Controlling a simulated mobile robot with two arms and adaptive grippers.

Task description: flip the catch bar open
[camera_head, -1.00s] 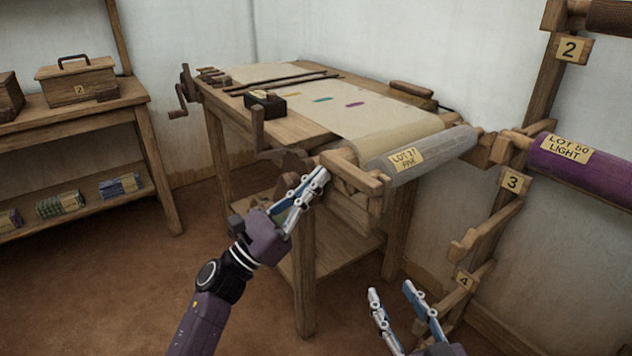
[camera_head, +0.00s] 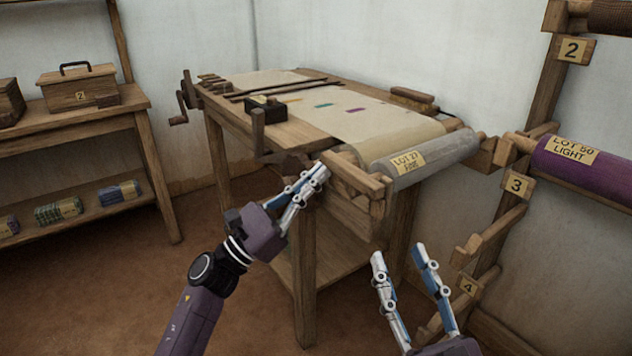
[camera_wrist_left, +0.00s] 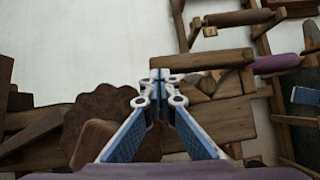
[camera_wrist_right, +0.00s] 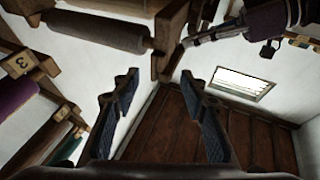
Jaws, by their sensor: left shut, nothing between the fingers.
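The catch bar (camera_head: 364,179) is a short wooden bar at the loom's near corner, lying beside the end of the grey cloth roll (camera_head: 425,160) labelled LOT 27. In the left wrist view the bar (camera_wrist_left: 205,60) runs across just beyond my fingertips. My left gripper (camera_head: 321,170) is shut and empty, its tips at the bar's left end; I cannot tell whether they touch. It also shows in the left wrist view (camera_wrist_left: 160,78), with a round toothed wheel (camera_wrist_left: 100,112) to its left. My right gripper (camera_head: 399,254) is open and empty, low in front of the loom.
The loom table (camera_head: 232,127) carries cloth, rods and a black block (camera_head: 265,107). A wall rack (camera_head: 490,225) with a purple roll (camera_head: 580,165) stands at right. A shelf (camera_head: 90,122) with a wooden box (camera_head: 78,87) is at left. The floor in front is clear.

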